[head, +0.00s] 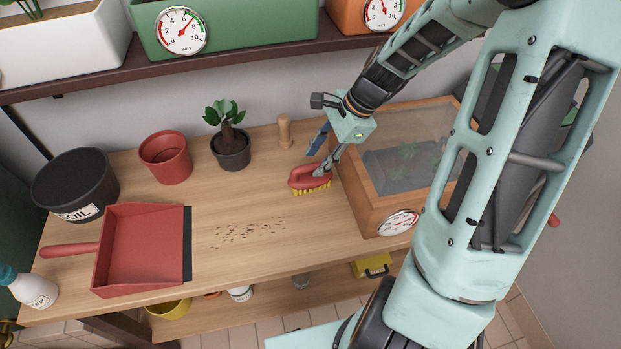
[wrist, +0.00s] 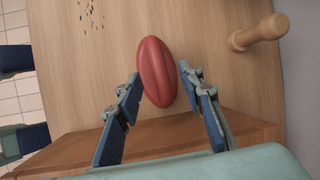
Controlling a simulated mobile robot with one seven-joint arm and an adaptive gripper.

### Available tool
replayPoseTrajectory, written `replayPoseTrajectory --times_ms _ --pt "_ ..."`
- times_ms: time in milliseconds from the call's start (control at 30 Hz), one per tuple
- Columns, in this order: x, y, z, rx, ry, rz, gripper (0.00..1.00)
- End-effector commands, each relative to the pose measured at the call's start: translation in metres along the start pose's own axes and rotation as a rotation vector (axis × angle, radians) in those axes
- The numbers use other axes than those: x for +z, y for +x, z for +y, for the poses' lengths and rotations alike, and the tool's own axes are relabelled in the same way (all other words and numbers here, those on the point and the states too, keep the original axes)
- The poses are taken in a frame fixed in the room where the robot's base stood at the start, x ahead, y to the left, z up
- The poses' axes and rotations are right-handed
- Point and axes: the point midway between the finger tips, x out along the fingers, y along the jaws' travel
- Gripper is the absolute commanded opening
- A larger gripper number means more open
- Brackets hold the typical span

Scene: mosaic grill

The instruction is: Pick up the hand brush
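The hand brush (head: 311,177) has a red back and yellow bristles. It rests bristles down on the wooden table, just left of the glass-topped wooden box. In the wrist view the red back of the brush (wrist: 157,72) lies between the fingertips. My gripper (head: 321,153) is above the brush at its far right side. Its fingers are spread. In the wrist view my gripper (wrist: 160,80) has one blue-padded finger on each side of the brush, with a small gap on the right; contact on the left is unclear.
The wooden box (head: 375,208) stands close right of the brush. A wooden dibber (head: 284,132), a potted plant (head: 231,148) and a red pot (head: 166,158) stand behind. A red dustpan (head: 145,247) lies at left. Scattered soil (head: 249,233) lies in the middle. A shelf (head: 250,57) hangs above.

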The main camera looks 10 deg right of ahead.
Motion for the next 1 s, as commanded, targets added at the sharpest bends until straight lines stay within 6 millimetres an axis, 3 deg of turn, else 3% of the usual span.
replayPoseTrajectory --times_ms 167,433,767,1000 --pt "0.0 0.022 0.001 0.002 0.0 -0.001 0.35" --pt "0.0 0.024 0.0 0.001 0.0 0.001 0.35" --pt "0.0 0.024 0.0 0.0 0.0 0.001 0.0" --pt "0.0 0.023 0.0 0.0 0.0 0.001 0.0"
